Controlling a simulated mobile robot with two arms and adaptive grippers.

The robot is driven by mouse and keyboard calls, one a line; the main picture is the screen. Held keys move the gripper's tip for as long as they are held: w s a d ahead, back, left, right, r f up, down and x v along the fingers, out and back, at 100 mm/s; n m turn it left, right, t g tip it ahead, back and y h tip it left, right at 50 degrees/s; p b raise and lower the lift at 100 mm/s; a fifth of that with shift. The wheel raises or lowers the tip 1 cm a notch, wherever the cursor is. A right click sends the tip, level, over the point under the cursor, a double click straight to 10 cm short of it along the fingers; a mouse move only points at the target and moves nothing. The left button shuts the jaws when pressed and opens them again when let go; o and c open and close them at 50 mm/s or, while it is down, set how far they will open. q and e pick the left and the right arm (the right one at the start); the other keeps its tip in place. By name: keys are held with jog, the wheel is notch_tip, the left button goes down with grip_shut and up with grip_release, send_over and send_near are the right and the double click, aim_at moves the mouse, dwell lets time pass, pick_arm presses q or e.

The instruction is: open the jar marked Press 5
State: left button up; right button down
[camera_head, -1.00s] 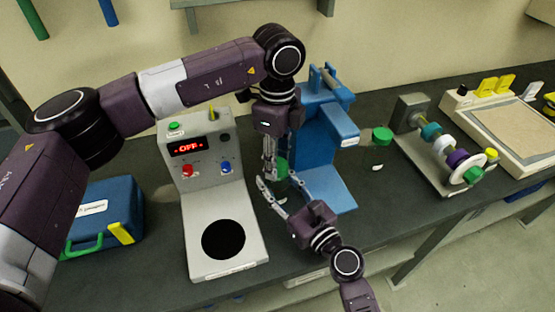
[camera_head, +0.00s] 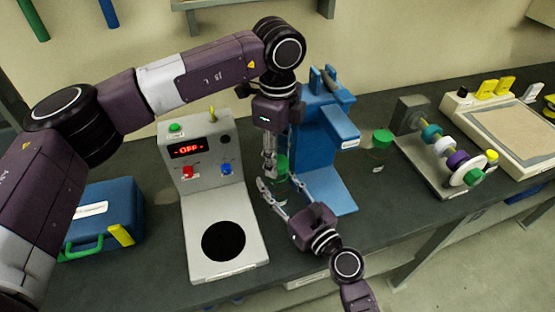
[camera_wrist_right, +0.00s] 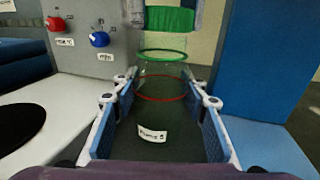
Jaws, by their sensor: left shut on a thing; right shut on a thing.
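A clear jar (camera_wrist_right: 158,112) stands upright between the fingers of my right gripper (camera_wrist_right: 160,128). Its label (camera_wrist_right: 152,136) seems to read Press 5, and a red ring (camera_wrist_right: 160,89) and a green ring (camera_wrist_right: 160,55) circle it. In the head view my right gripper (camera_head: 283,190) is shut around the jar from the front. My left gripper (camera_head: 274,165) points down from above and is shut on the green lid (camera_head: 281,163). In the right wrist view the lid (camera_wrist_right: 170,20) sits above the green ring with a see-through gap between. I cannot tell whether glass fills that gap.
A grey press with an OFF display (camera_head: 187,149) stands left of the jar. A blue stand (camera_head: 325,140) is close behind and right. Another green-lidded jar (camera_head: 382,136) stands further right, near a rack of coloured discs (camera_head: 457,160). A blue case (camera_head: 105,208) lies at left.

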pick_arm(q)
jog(key=shift+r, duration=0.45)
jog(key=shift+s+r, duration=0.1)
jog(key=shift+r, duration=1.9)
pick_arm(e)
jog(key=c, duration=1.1)
grip_release()
